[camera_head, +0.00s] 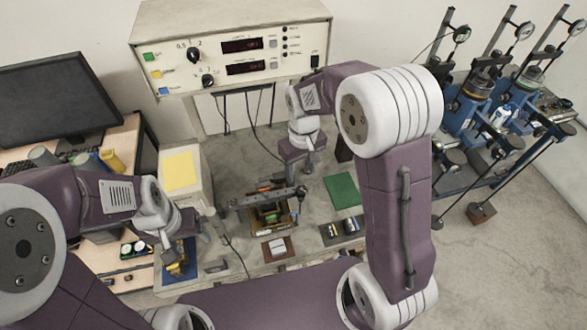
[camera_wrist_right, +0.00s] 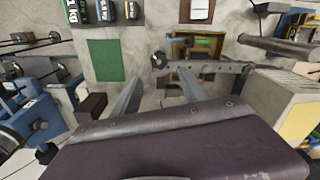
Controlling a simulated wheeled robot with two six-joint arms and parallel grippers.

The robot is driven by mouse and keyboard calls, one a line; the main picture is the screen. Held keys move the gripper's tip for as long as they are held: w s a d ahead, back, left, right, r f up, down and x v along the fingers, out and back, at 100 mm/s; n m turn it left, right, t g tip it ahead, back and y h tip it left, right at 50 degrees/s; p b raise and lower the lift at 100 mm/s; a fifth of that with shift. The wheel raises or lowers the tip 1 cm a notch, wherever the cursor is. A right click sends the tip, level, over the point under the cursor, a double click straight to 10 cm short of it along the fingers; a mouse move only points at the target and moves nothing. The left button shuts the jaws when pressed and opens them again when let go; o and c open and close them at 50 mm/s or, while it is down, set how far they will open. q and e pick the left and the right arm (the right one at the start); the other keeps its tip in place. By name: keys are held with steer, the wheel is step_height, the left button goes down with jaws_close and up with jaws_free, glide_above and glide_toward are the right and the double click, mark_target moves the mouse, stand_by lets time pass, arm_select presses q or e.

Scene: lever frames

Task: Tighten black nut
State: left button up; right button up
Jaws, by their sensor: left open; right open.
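A dark round nut-like piece (camera_wrist_right: 158,60) sits at the left end of a grey horizontal bar (camera_wrist_right: 215,67) in the right wrist view. I cannot tell for certain that it is the black nut. In the head view the bar (camera_head: 262,198) lies across the worktable, with the dark round end (camera_head: 301,191) at its right. My right gripper (camera_wrist_right: 161,75) is open and empty, its two fingers pointing towards the dark round piece, apart from it. My left gripper (camera_head: 184,238) is open at the left of the worktable, above a blue item; its fingertips are small and partly unclear.
A green mat (camera_head: 342,190) lies right of the bar. A wooden tray (camera_head: 290,217) with small parts lies under the bar. A control box (camera_head: 232,50) stands above the back. A yellow-topped box (camera_head: 180,171) stands left. Blue lever machines (camera_head: 480,100) stand right.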

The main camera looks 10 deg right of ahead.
mark_target(302, 191)
steer(key=shift+s+d+r+p, duration=0.1)
steer(key=shift+s+d+p, duration=0.2)
steer(key=shift+s+d, duration=0.45)
steer(key=f, duration=0.2)
steer(key=f+p, duration=0.1)
steer(key=f, duration=0.2)
steer(key=a+f+p, duration=0.1)
steer(key=f, duration=0.1)
steer(key=shift+w+a+f, duration=0.1)
steer(key=shift+w+f, duration=0.15)
steer(key=shift+f, duration=0.05)
steer(key=shift+s+d+f, duration=0.15)
steer(key=shift+d+f, duration=0.1)
steer(key=shift+f, duration=0.25)
steer(key=shift+a, duration=0.15)
steer(key=c, duration=0.4)
arm_select(q)
steer(key=r, duration=0.3)
steer(key=d+r, duration=0.1)
steer(key=shift+s+r, duration=0.25)
steer(key=shift+s, duration=0.15)
arm_select(e)
jaws_close()
